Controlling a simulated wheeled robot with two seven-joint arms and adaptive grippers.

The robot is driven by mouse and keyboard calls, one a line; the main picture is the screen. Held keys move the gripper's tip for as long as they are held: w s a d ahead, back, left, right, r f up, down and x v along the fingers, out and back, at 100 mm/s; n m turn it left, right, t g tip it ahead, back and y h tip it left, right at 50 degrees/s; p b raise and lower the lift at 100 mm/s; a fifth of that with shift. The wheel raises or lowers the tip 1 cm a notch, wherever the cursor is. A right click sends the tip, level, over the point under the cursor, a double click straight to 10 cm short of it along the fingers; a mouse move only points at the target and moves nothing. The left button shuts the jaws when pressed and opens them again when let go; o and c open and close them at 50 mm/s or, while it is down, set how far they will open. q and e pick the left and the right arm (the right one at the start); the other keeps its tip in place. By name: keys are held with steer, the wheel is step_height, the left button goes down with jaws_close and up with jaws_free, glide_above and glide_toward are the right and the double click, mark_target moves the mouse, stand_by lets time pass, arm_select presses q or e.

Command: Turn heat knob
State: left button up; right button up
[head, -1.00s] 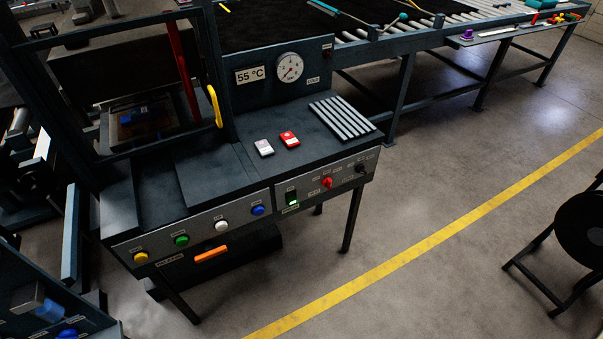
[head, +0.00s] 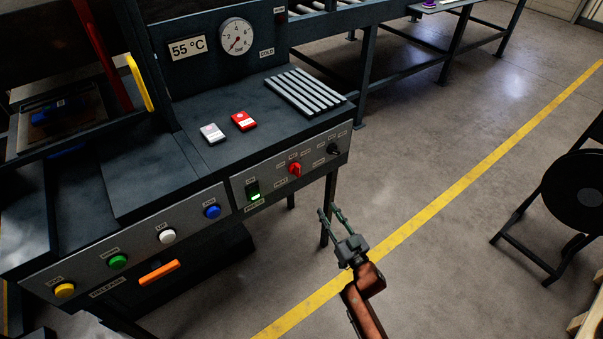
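The press's front control panel (head: 285,175) carries a red knob (head: 295,169) and a black knob (head: 333,149) at its right end. Their small labels are too blurred to read, so I cannot tell which is the heat knob. My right gripper (head: 327,208) is in front of and below the panel's right end, over the floor. Its two thin fingers are apart, pointing up toward the panel, with nothing between them. It appears clear of both knobs. My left gripper is out of view.
A lit green switch (head: 254,191) is left of the red knob. Blue (head: 212,211), white (head: 167,236), green (head: 118,261) and yellow (head: 64,290) buttons run further left. A display (head: 188,48) reads 55 °C beside a round gauge (head: 235,36).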

mark_target(300, 168)
steer(key=w+a+r+y+b, duration=0.1)
steer(key=a+r, duration=0.2)
steer(key=r, duration=0.2)
steer(key=w+a+r+n+y+b, duration=0.1)
steer(key=w+a+r+y, duration=0.1)
steer(key=r, duration=0.3)
steer(key=w+a+r+n+y+b, duration=0.1)
steer(key=w+a+r+b, duration=0.1)
steer(key=a+r, duration=0.2)
steer(key=shift+r+t, duration=0.4)
steer(key=shift+r, duration=0.1)
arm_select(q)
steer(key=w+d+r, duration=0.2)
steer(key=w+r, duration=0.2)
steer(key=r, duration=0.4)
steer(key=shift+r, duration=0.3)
arm_select(e)
steer(key=shift+w+a+r, duration=0.3)
steer(key=shift+w+r, duration=0.05)
steer(key=shift+w, duration=0.05)
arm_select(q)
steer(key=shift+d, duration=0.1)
arm_select(e)
jaws_close()
